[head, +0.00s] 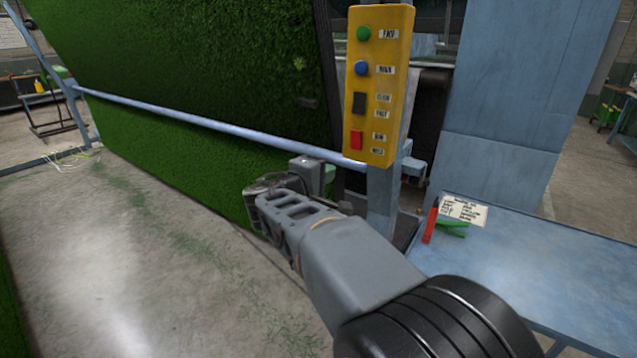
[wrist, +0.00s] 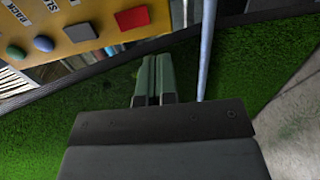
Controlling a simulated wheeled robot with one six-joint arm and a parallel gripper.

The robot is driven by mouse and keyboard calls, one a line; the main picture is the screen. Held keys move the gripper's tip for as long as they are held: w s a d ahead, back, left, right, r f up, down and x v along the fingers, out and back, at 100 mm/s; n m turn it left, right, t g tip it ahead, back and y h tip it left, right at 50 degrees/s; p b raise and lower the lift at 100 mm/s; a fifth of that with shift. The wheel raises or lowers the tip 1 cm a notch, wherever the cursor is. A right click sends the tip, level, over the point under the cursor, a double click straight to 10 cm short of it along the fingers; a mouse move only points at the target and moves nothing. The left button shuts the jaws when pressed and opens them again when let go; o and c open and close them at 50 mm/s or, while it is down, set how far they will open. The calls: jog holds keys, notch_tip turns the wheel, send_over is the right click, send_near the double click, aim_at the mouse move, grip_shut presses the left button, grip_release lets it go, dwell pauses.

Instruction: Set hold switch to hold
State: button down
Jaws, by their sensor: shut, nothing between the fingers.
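A yellow control box (head: 393,85) stands upright on a post. Its lowest control is a red rocker switch (head: 356,140) beside two small labels; the upper seems to read RUN and the lower is hard to read, perhaps HOLD. Which way the rocker is tipped I cannot tell. The red switch also shows at the top of the wrist view (wrist: 132,18). My gripper (head: 262,184) is left of and below the box, in front of the turf, apart from the switch. In the wrist view its two fingers (wrist: 154,72) are together with nothing between them.
Above the red switch are a black rocker (head: 358,103), a blue button (head: 361,68) and a green button (head: 363,33). A pale rail (head: 220,128) crosses the hanging turf (head: 190,60). A blue table (head: 540,270) at right holds a card and red and green tools.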

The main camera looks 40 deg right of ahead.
jog(key=shift+f+v, duration=0.25)
jog(key=shift+v, duration=1.05)
jog(key=s+a+f+g+y+p, duration=0.1)
jog(key=s+a+f+y, duration=0.1)
jog(key=a+f+y, duration=0.3)
jog(key=s+a+f+g+y+p, duration=0.1)
jog(key=s+a+f+y, duration=0.15)
jog(key=f, duration=0.45)
jog(key=s+a+r+m+y+p, duration=0.1)
jog(key=s+a+y+p, duration=0.1)
jog(key=a, duration=0.4)
jog(key=s+a+m+t+y+p, duration=0.1)
jog(key=a+y+p, duration=0.4)
jog(key=a+y, duration=0.2)
jog(key=shift+s+r+m, duration=0.4)
